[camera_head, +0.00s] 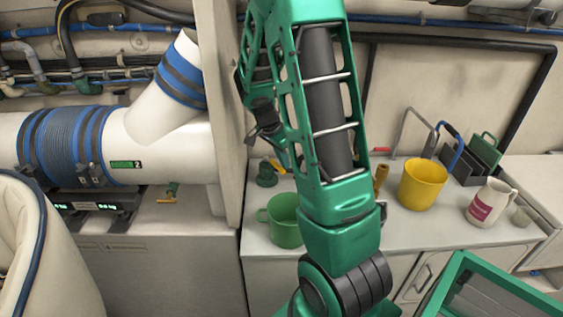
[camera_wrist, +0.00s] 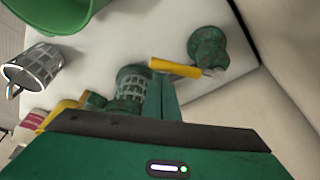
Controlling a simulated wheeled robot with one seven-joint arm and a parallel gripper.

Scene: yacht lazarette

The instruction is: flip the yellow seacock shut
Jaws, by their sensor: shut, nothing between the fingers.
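The yellow seacock handle (camera_wrist: 174,67) shows in the wrist view. It sticks out to the left from a dark green valve body (camera_wrist: 208,48) on the white counter. In the head view the green valve body (camera_head: 266,175) stands at the back left of the counter, with the yellow handle (camera_head: 276,165) beside it, partly behind my arm. My gripper (camera_wrist: 165,92) is shut and empty; its green finger part is just below the handle in the wrist view. I cannot tell whether they touch. In the head view my arm largely hides the gripper.
A green mug (camera_head: 285,222) stands in front of the valve. A yellow mug (camera_head: 422,185), a white mug (camera_head: 491,203) and a dark rack (camera_head: 470,160) are to the right. A wall panel (camera_head: 222,100) borders the counter's left. A mesh cup (camera_wrist: 35,68) lies in the wrist view.

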